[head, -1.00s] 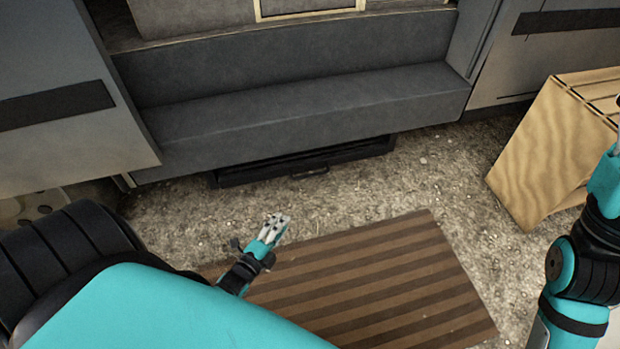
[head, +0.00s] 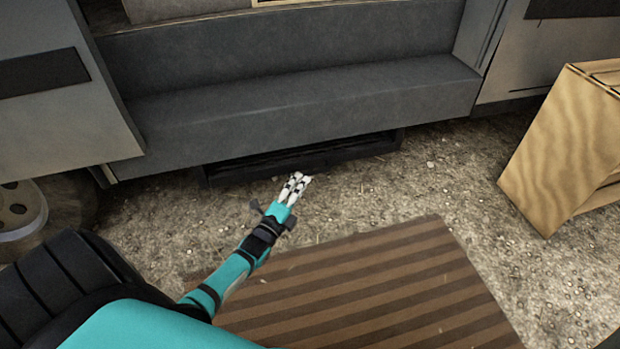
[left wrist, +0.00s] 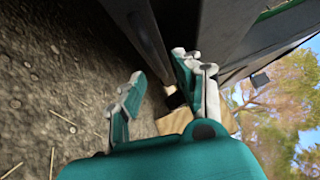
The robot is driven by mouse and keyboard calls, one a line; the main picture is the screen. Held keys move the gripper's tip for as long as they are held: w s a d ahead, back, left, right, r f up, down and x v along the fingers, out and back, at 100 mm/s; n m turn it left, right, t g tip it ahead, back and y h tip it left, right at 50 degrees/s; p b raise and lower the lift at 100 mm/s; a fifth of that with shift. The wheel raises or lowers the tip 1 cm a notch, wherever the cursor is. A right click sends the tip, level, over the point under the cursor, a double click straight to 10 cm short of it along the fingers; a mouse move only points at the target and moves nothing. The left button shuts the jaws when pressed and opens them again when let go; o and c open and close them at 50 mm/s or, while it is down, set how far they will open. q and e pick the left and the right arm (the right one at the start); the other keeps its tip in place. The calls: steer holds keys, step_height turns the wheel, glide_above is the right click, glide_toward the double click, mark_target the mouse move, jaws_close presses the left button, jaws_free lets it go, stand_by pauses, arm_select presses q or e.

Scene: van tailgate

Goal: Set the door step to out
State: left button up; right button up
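The door step (head: 235,174) is a black, low, flat frame tucked under the van's grey sill, with only its front edge showing in the head view. A small handle stood out at the middle of that edge a second ago; it is now hard to make out behind my fingertips. My left gripper (head: 297,180) is just in front of the step's front edge, near its middle. In the left wrist view the left gripper's fingers (left wrist: 157,68) are apart, with a dark bar beyond them. Contact cannot be told. My right gripper is out of view.
A brown striped mat (head: 365,290) lies on the gravel in front of the van, below my left arm. A wooden crate (head: 555,150) stands at the right. The grey sill (head: 310,105) overhangs the step. Bare gravel lies between mat and crate.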

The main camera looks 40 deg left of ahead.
mark_target(309, 173)
arm_select(q)
steer(key=shift+w+a+r+b, duration=0.15)
steer(key=shift+w+b, duration=0.4)
steer(key=shift+w, duration=0.8)
steer(key=shift+w+r+b, duration=0.2)
steer(key=shift+w+b, duration=0.3)
steer(key=shift+w, duration=0.8)
jaws_close()
